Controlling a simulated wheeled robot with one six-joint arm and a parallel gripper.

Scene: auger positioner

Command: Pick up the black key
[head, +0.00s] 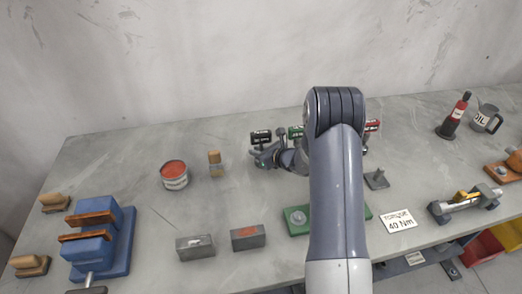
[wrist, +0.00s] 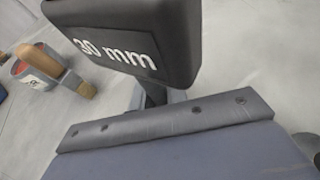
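The black key (head: 260,137) stands at the back of the bench, left of the green key, its labelled head up. In the wrist view the black key's head (wrist: 125,38), marked "30 mm", is very close and tilted in the picture. A dark stem below it runs down behind the grey gripper part. My gripper (head: 265,157) is at the black key, just below its head. In the wrist view a grey plate with screws fills the bottom. The fingertips and any contact with the stem are hidden, so I cannot tell whether it is shut.
The green key (head: 296,132) and red key (head: 373,125) stand to the right, partly behind my arm. A brush (head: 216,163) and a red-topped tin (head: 174,174) stand to the left. Grey blocks (head: 248,237) and a green plate (head: 297,219) lie in front.

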